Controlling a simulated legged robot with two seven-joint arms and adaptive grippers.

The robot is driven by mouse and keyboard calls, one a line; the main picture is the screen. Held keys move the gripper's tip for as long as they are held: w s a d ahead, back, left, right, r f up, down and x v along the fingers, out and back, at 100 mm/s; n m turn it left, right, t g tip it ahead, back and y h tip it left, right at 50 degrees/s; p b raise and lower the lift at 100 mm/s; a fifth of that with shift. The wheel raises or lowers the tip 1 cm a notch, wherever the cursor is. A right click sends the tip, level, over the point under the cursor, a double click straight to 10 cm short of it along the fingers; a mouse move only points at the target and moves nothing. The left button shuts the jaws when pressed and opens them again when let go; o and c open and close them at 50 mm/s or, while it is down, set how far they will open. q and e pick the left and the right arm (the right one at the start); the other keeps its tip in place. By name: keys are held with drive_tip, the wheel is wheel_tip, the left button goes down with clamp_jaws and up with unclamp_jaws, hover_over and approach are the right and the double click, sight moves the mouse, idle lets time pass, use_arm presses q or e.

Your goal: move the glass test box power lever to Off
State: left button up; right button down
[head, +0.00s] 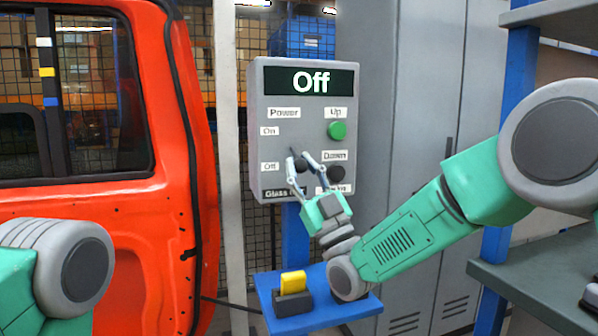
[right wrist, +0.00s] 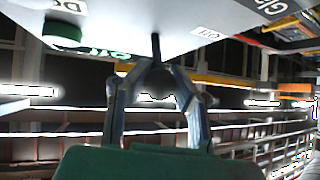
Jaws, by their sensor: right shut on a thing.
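The glass test box (head: 262,105) is a grey panel whose dark display reads "Off". Its Power lever (head: 301,165), dark with a round knob, is low on the left side, beside the "Off" label. My right gripper (head: 299,157) is at the panel with its fingers around the lever. In the right wrist view, the fingertips of my right gripper (right wrist: 155,67) close on the black lever (right wrist: 156,46), which stands out from the panel. The fingers hide part of the lever in the head view. My left gripper is out of view; only part of my left arm shows.
A green Up button (head: 337,130) and a dark Down button (head: 337,173) are right of the lever. A blue shelf (head: 325,311) with a yellow-and-black piece (head: 293,283) is below. An orange car door (head: 130,230) stands left, grey cabinets (head: 400,120) behind.

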drive_tip(key=shift+s+a+f+g, duration=0.1)
drive_tip(key=shift+a+f+g, duration=0.15)
drive_tip(key=shift+f, duration=0.25)
drive_tip(key=c, duration=1.5)
unclamp_jaws()
drive_tip(key=shift+d, duration=0.1)
drive_tip(key=shift+o, duration=0.8)
drive_tip(key=shift+d+r, duration=0.15)
drive_tip(key=shift+r, duration=0.1)
drive_tip(key=v, duration=1.2)
drive_tip(key=shift+f, duration=0.2)
